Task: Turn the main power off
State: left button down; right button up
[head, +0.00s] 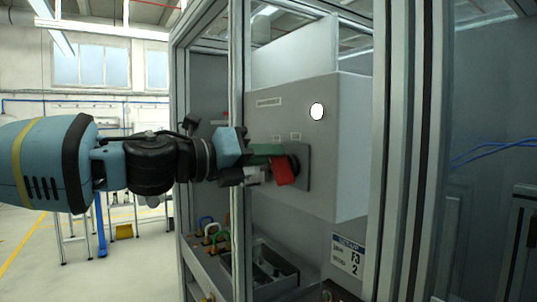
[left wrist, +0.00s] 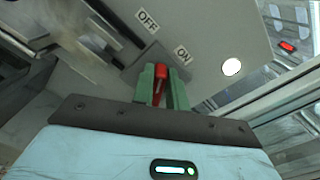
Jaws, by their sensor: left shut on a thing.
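The main power switch has a red handle (head: 283,171) on a dark square plate (head: 302,165), on the front of a grey cabinet box (head: 345,145). My left gripper (head: 268,160) reaches in from the left and is shut on the handle. In the left wrist view, the green fingers (left wrist: 161,88) stand on both sides of the red handle (left wrist: 161,71). The OFF label (left wrist: 148,20) and the ON label (left wrist: 182,54) sit beside the plate; the handle's exact angle is partly hidden by the fingers. My right gripper is not in view.
A round white lamp (head: 317,112) glows on the box. Metal frame posts (head: 237,70) stand close around the arm. Below are a grey tray (head: 275,275) and several coloured padlock-like loops (head: 212,232). Open floor (head: 40,250) lies at left.

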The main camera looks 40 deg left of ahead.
pick_arm(q)
jog(key=n, duration=0.3)
jog(key=f+n, duration=0.1)
jog(key=n, duration=0.3)
jog(key=a+f+n, duration=0.1)
jog(key=n, duration=0.3)
jog(key=shift+w+f, duration=0.15)
jog(key=shift+w, duration=0.1)
dwell(0.5)
jog(key=c, duration=1.4)
grip_release()
jog(key=shift+s, duration=0.1)
